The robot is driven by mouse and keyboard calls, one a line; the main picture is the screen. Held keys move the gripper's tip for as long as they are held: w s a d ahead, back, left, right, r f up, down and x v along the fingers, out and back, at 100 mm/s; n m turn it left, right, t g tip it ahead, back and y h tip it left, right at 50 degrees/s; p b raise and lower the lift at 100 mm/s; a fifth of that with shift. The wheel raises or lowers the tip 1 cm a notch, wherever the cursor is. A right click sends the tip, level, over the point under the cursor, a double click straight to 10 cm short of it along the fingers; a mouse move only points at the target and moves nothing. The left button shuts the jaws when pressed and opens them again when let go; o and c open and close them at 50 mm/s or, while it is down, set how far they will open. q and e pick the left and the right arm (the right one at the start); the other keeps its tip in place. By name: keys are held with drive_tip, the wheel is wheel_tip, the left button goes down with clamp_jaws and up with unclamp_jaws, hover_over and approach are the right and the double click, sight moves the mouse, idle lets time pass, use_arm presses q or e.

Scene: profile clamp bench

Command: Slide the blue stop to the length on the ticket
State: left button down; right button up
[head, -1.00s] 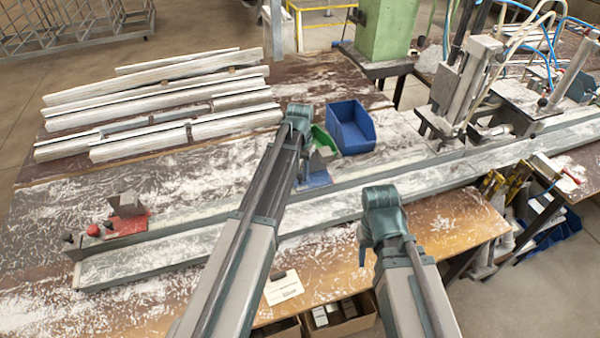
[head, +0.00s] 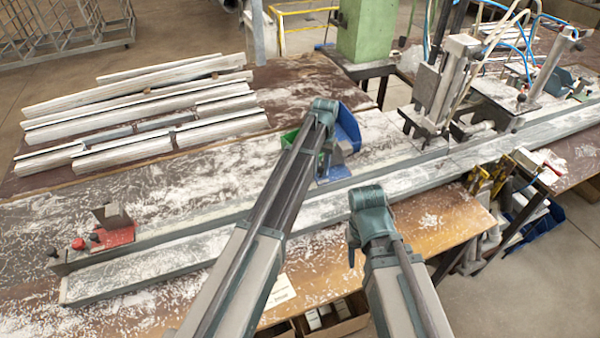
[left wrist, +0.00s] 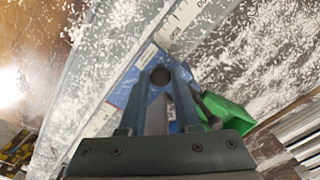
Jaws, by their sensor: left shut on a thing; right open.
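The blue stop (head: 333,174) sits on the rail (head: 200,232) near the middle of the bench, partly hidden by my left arm. In the left wrist view its blue plate (left wrist: 124,88) lies beside a printed scale (left wrist: 181,20). My left gripper (left wrist: 160,76) is shut on the stop's dark round knob; in the head view the gripper (head: 323,163) is at the stop. The ticket (head: 281,291) is a white card at the bench's front edge, partly behind my left arm and too small to read. My right gripper (head: 353,254) is mostly hidden below its wrist, open, over the front of the bench.
A red stop (head: 112,235) is at the rail's left end. A blue bin (head: 347,128) and a green bin (head: 290,138) stand just behind the blue stop. Clamps (head: 440,95) stand at the right. White profiles (head: 135,92) lie at the back left. White shavings cover the bench.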

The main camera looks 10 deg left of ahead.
use_arm(q)
drive_tip(key=shift+w+d, duration=0.45)
drive_tip(key=shift+d, duration=0.2)
drive_tip(key=shift+w+d, duration=0.45)
drive_tip(key=shift+d, duration=0.15)
drive_tip(key=c, duration=0.6)
unclamp_jaws()
drive_tip(key=shift+r, duration=0.15)
wheel_tip(320, 180, up, 14)
drive_tip(key=p, duration=1.3)
drive_tip(key=shift+f+p, duration=0.25)
drive_tip(key=shift+p, duration=0.15)
